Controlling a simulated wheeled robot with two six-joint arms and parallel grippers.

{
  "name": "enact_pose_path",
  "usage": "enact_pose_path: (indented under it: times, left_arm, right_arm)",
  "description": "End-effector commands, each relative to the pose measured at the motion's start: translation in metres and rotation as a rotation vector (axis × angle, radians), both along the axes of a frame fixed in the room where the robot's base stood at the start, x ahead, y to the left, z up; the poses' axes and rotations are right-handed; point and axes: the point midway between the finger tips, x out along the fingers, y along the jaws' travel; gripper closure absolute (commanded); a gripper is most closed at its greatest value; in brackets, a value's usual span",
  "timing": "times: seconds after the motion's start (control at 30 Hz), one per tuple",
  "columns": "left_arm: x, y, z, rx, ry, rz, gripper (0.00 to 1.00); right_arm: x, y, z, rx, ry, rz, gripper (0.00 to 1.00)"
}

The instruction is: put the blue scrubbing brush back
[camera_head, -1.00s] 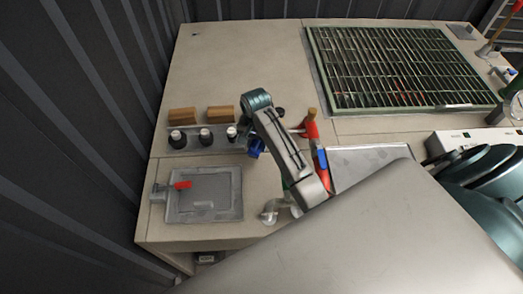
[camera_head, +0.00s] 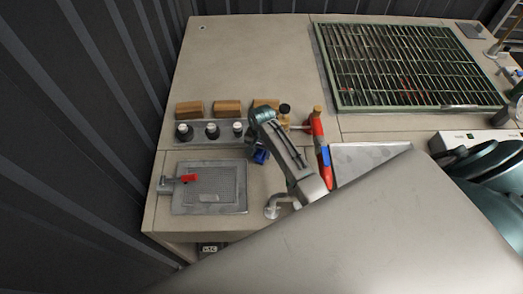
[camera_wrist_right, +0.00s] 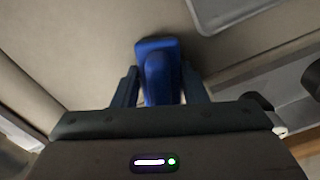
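The blue scrubbing brush (camera_head: 261,157) shows as a small blue piece below the end of my right arm. In the right wrist view the blue brush (camera_wrist_right: 158,68) sits between the two dark fingers of my right gripper (camera_wrist_right: 160,92), which look closed on its sides. In the head view the right gripper (camera_head: 258,150) is mostly hidden by its own wrist. It is over the counter (camera_head: 250,60), right of the knobs and the grey tray. I cannot tell whether the brush touches the counter. My left gripper is not in view.
Wooden blocks (camera_head: 227,107) stand behind a grey strip with dark, pale-topped knobs (camera_head: 212,131). A red-and-blue fitting (camera_head: 323,155) is close right. A green grate (camera_head: 405,65) lies behind; the back-left counter is clear.

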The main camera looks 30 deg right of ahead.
Motion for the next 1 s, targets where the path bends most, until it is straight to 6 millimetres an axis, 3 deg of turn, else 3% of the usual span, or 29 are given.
enact_pose_path:
  times: [0.03, 0.1, 0.37, 0.53, 1.0]
  left_arm:
    - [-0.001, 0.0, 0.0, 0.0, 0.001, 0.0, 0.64]
    - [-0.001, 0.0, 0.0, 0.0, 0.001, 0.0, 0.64]
    - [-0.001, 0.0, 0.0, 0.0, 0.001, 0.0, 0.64]
    - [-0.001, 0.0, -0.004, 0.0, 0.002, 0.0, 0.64]
    - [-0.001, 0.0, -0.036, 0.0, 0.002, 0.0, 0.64]
  right_arm:
    - [0.0, 0.0, 0.0, 0.0, 0.0, 0.0, 0.51]
    - [0.0, 0.0, 0.0, 0.0, 0.0, 0.0, 0.41]
    - [0.0, 0.0, 0.001, 0.0, 0.0, 0.0, 0.41]
    - [0.001, 0.0, 0.011, 0.0, -0.003, 0.0, 0.41]
    - [0.001, -0.001, 0.101, 0.0, -0.004, 0.0, 0.41]
